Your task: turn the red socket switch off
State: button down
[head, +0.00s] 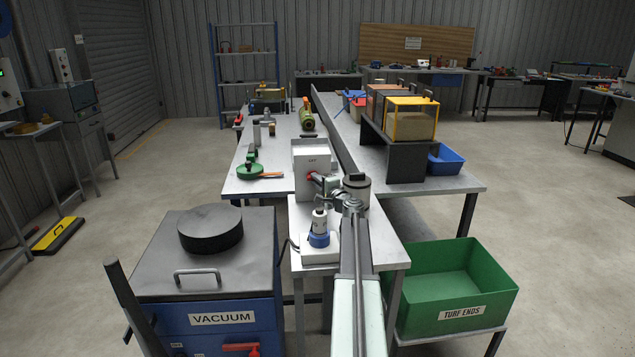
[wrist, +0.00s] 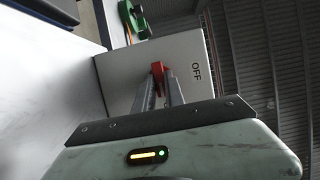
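The red switch (wrist: 159,72) sticks out from the face of a white box, beside the printed word OFF (wrist: 196,72) in the wrist view. In the head view the white box (head: 311,157) stands on the near bench, with the red switch (head: 310,177) low on its near face. My gripper (wrist: 163,88) is at the switch, its two fingers reaching to either side of the red part. The fingers are apart with red showing between them. Whether they press on it cannot be told.
The vacuum unit (head: 222,318) is at the left, a green turf bin (head: 487,286) at the right. Green-handled tools (head: 252,170) lie left of the box.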

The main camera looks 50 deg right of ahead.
jog(key=shift+r+p, duration=0.1)
jog(key=shift+p, duration=0.25)
jog(key=shift+w+a+r+n+g+h+p, duration=0.15)
jog(key=shift+n+g+h+p, duration=0.4)
jog(key=shift+n+g+p, duration=1.25)
jog(key=shift+a+r+n+g+h+p, duration=0.1)
jog(key=shift+n+g+h+p, duration=0.4)
jog(key=shift+n+p, duration=1.5)
jog(key=shift+w+a+r+n+g+h+p, duration=0.15)
jog(key=shift+n+g+h+p, duration=0.65)
jog(key=shift+n, duration=2.1)
jog(key=shift+f+g, duration=0.1)
jog(key=shift+g, duration=0.3)
jog(key=c, duration=1.4)
grip_release()
